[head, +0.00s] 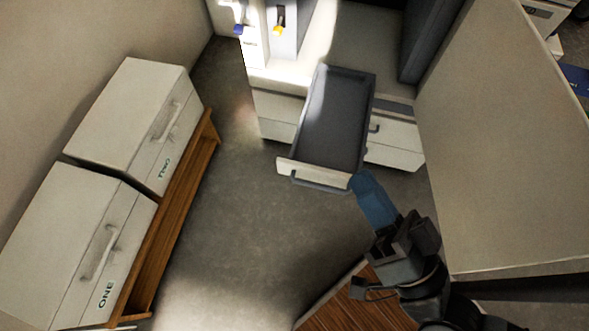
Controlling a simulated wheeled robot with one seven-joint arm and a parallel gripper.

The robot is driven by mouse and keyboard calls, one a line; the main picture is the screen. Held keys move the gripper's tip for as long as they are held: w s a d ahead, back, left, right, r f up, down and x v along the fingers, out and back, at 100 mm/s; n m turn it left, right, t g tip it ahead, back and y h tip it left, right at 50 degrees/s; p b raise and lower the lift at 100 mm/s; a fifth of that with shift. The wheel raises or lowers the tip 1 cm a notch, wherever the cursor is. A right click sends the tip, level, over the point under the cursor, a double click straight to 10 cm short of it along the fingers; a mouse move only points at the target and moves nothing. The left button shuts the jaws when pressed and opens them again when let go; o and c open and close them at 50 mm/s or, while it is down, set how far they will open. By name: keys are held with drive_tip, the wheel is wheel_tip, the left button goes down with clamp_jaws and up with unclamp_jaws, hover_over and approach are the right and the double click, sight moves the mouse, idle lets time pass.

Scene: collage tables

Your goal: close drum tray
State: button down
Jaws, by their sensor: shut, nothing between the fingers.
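The drum tray (335,112) is a dark grey, shallow drawer with a pale front panel and a dark bar handle (318,183). It is pulled out from the white cabinet (280,120) at the top middle of the head view. My gripper (362,183) is shut and empty, with its blue fingers pointing up and left. The fingertips appear close to the right end of the tray's front panel. I cannot tell whether they touch it. The tray looks empty.
Two white boxes marked ONE (70,250) and TWO (140,120) stand on a wooden bench (180,215) at left. A tall pale panel (510,150) stands close on the right. Grey floor (235,215) is clear between bench and tray.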

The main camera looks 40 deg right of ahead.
drive_tip(key=w+a+f+m+g+h+b, duration=0.15)
drive_tip(key=w+f+m+h+b, duration=0.25)
drive_tip(key=f+m+h, duration=0.45)
drive_tip(key=m+g+h+b, duration=0.4)
drive_tip(key=m+g+b, duration=0.2)
drive_tip(key=m+g, duration=0.4)
approach(298, 168)
drive_tip(key=shift+m+t+y, duration=0.25)
drive_tip(key=shift+m+t, duration=0.3)
drive_tip(key=shift+t, duration=0.1)
drive_tip(key=x, duration=0.6)
drive_tip(key=shift+d+f+b, duration=0.15)
drive_tip(key=shift+d+b, duration=0.2)
drive_tip(key=shift+d, duration=0.2)
drive_tip(key=shift+d, duration=0.1)
drive_tip(key=shift+w+d, duration=0.2)
drive_tip(key=shift+d, duration=0.05)
drive_tip(key=b+x, duration=0.2)
drive_tip(key=x, duration=3.6)
drive_tip(key=shift+f, duration=0.15)
drive_tip(key=shift+w+d+r, duration=0.2)
drive_tip(key=shift+w+d, duration=0.1)
